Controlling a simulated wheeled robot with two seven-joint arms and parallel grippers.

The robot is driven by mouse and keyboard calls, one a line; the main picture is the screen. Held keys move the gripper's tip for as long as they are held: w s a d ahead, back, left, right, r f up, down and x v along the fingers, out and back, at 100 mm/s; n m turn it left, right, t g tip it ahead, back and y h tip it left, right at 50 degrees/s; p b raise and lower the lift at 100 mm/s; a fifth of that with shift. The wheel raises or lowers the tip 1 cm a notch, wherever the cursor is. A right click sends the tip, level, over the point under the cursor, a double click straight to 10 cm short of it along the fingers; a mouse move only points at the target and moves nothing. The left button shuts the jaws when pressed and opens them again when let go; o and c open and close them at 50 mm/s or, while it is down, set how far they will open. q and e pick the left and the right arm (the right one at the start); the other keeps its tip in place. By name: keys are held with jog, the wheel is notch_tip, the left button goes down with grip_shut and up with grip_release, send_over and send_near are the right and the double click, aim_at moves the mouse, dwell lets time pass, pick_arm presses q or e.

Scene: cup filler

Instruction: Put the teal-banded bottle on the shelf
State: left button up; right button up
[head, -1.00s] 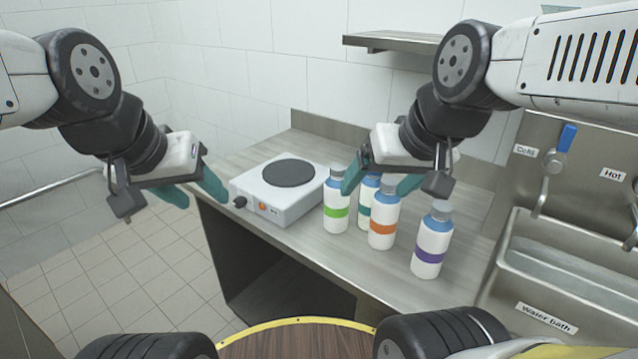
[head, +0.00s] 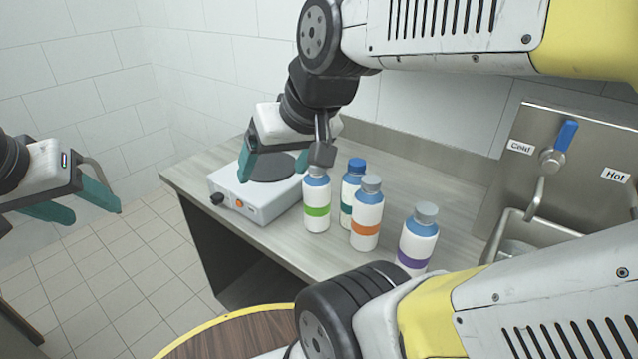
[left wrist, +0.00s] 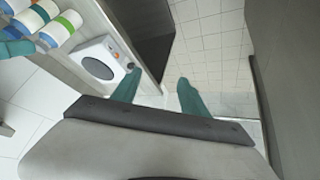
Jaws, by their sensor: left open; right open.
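The teal-banded bottle (head: 351,188) has a blue cap and stands upright on the counter, behind the orange-banded bottle and right of the green-banded one. Its lower part is partly hidden. My right gripper (head: 273,172) is open and empty above the hotplate, left of the bottles. My left gripper (head: 95,212) is open and empty at the far left, over the floor and away from the counter. Its open fingers also show in the left wrist view (left wrist: 158,80). I cannot make out the shelf in the head view now.
The green-banded bottle (head: 317,192), orange-banded bottle (head: 366,215) and purple-banded bottle (head: 417,240) stand close around it. A white hotplate (head: 240,203) is to their left. A tap (head: 541,188) and sink are at the right. The counter behind the bottles (head: 430,180) is clear.

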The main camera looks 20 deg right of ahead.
pick_arm(q)
jog(key=w+d+m, duration=0.4)
jog(key=w+d, duration=0.4)
jog(key=d, duration=0.1)
jog(key=m+g+h, duration=0.5)
jog(key=m+h, duration=0.2)
jog(key=m, duration=0.5)
send_near(355, 164)
jog(key=x, duration=0.7)
jog(key=shift+w+r, duration=0.1)
jog(key=shift+w, duration=0.15)
jog(key=shift+d+f+g, duration=0.3)
jog(key=shift+d+f, duration=0.5)
jog(key=x, duration=0.5)
jog(key=shift+w+f, duration=0.15)
jog(key=shift+f, duration=0.05)
grip_shut()
